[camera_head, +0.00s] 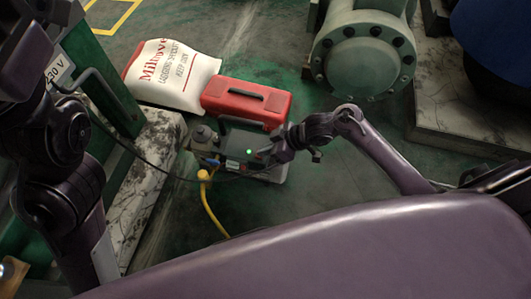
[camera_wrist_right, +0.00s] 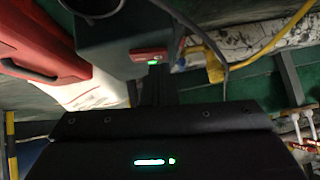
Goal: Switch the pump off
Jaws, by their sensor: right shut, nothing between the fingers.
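The pump (camera_head: 233,143) is a small dark grey machine on the floor, with a green light (camera_head: 249,152) lit on it. In the right wrist view the dark pump body (camera_wrist_right: 115,45) shows at the top, with a red switch (camera_wrist_right: 150,54) and a green glow at its lower edge. My right gripper (camera_head: 268,154) is shut and empty, close to the right side of the pump. In the wrist view its dark fingers (camera_wrist_right: 158,88) point at the switch; whether they touch it I cannot tell. My left arm shows at the left, but its gripper is out of view.
A red toolbox (camera_head: 246,100) and a white printed sack (camera_head: 172,75) lie behind the pump. A yellow hose (camera_head: 211,208) and a black cable run beside it. A green cabinet (camera_head: 92,60) stands left, a large flanged pipe (camera_head: 362,60) at the back right.

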